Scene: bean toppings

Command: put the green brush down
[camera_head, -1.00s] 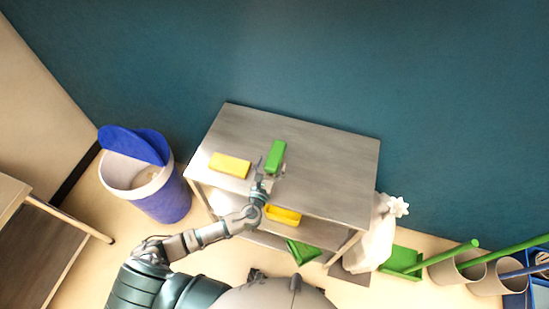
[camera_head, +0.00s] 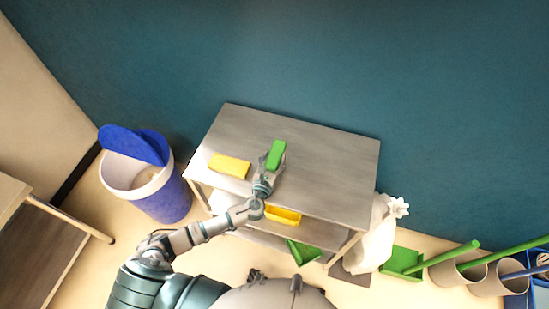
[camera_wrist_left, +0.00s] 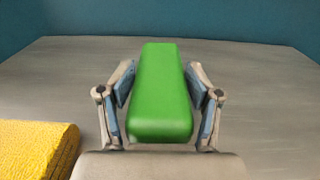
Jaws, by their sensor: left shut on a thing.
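The green brush (camera_head: 277,153) is a green block over the grey metal table (camera_head: 335,165). My left gripper (camera_head: 267,166) is at its near end. In the left wrist view the green brush (camera_wrist_left: 160,90) lies lengthwise between the two fingers of my left gripper (camera_wrist_left: 161,88), which is shut on it. I cannot tell whether the brush's underside touches the table top. My right gripper is not in view.
A yellow brush (camera_head: 230,166) lies on the table left of my left gripper. A yellow bin (camera_head: 284,216) is on the shelf below. A blue-lidded bin (camera_head: 150,185) stands at left. The table's right half is clear.

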